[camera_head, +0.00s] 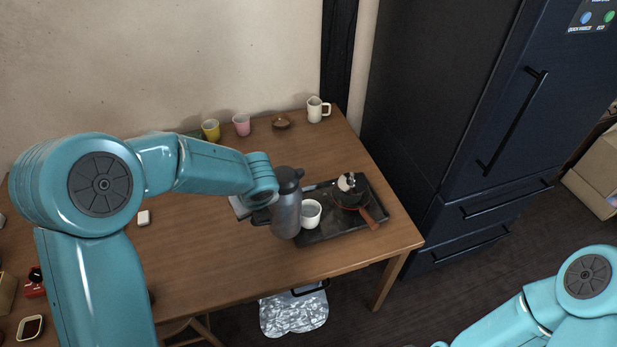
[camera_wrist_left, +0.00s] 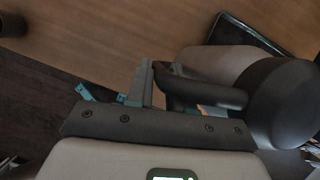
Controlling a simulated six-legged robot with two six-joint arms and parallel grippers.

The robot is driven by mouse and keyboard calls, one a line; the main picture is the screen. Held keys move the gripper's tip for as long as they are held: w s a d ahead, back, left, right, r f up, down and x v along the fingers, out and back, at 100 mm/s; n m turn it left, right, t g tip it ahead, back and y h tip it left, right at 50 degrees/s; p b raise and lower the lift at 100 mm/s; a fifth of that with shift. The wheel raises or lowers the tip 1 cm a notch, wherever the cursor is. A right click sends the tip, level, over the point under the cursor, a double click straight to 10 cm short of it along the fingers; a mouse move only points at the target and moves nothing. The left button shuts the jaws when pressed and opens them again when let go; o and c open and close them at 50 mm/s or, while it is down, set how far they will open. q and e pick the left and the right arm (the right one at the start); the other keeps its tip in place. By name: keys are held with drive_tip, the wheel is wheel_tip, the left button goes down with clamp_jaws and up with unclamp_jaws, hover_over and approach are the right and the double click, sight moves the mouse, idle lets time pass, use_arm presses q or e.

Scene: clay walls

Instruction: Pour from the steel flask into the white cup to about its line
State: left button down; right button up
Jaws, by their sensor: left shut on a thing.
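The steel flask (camera_head: 287,210) is grey with a dark lid and stands about upright at the left edge of the dark tray. In the left wrist view its dark lid and handle (camera_wrist_left: 210,95) are close to the camera. My left gripper (camera_head: 262,215) is shut on the flask's handle; its fingers also show in the left wrist view (camera_wrist_left: 147,85). The white cup (camera_head: 311,213) stands on the tray just right of the flask, partly hidden by it. I cannot make out its line or what is in it. My right gripper is out of view.
The dark tray (camera_head: 338,232) also holds a dark pan (camera_head: 349,196) with a wooden handle. A yellow cup (camera_head: 211,130), a pink cup (camera_head: 241,124), a brown bowl (camera_head: 281,122) and a cream jug (camera_head: 318,109) line the table's back. A dark fridge stands right.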

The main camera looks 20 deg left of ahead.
use_arm(q)
wheel_tip(320, 180, down, 2)
drive_tip(key=shift+w+f+t+b, duration=0.15)
drive_tip(key=shift+t+b, duration=0.15)
drive_tip(key=shift+b, duration=0.75)
wheel_tip(320, 180, up, 7)
drive_tip(key=p, duration=0.6)
drive_tip(key=shift+p, duration=0.3)
